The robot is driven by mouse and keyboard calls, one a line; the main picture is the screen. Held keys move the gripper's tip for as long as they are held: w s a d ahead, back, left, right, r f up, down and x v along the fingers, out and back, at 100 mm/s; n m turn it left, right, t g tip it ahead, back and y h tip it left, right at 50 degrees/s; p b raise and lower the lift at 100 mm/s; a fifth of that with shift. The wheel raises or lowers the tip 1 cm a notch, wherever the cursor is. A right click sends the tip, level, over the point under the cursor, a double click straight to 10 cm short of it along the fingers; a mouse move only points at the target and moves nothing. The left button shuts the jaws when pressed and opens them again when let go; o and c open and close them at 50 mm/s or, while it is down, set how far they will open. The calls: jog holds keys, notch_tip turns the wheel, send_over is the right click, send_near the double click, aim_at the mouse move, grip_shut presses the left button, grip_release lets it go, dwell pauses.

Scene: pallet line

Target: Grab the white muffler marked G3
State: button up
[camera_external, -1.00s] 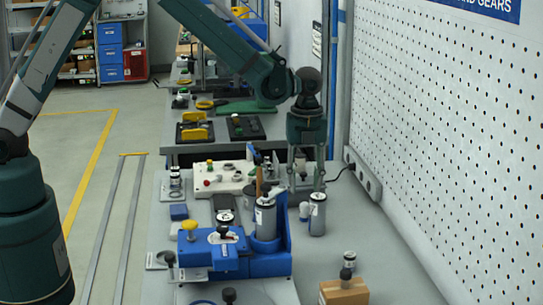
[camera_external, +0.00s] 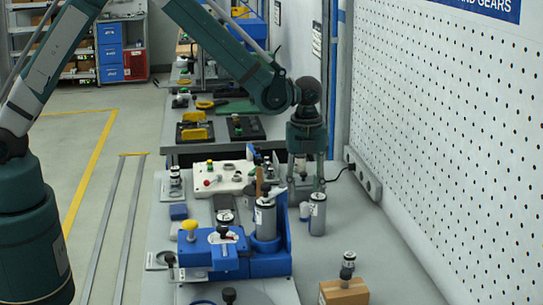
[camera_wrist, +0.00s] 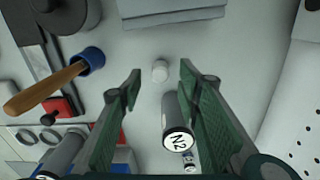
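A small white cylinder, which looks like the muffler (camera_wrist: 160,70), stands on the grey bench; I cannot read any G3 mark on it. In the outside view the small white piece (camera_external: 304,211) stands just left of a grey canister (camera_external: 317,222). My gripper (camera_wrist: 161,82) is open and empty, pointing down. In the wrist view the white piece shows between its fingertips, with no visible contact. In the outside view my gripper (camera_external: 306,193) is above and behind the white piece. How high it is above the bench is hard to tell.
The grey canister, marked N2 (camera_wrist: 176,135), stands close to the white piece, near the right finger. A blue fixture (camera_external: 270,264) holds another canister (camera_external: 265,220). A pegboard wall (camera_external: 450,130) is on the right.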

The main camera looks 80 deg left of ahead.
aim_at(305, 204)
jog(key=shift+d+f, duration=0.1)
jog(key=shift+f, duration=2.45)
jog(key=c, duration=1)
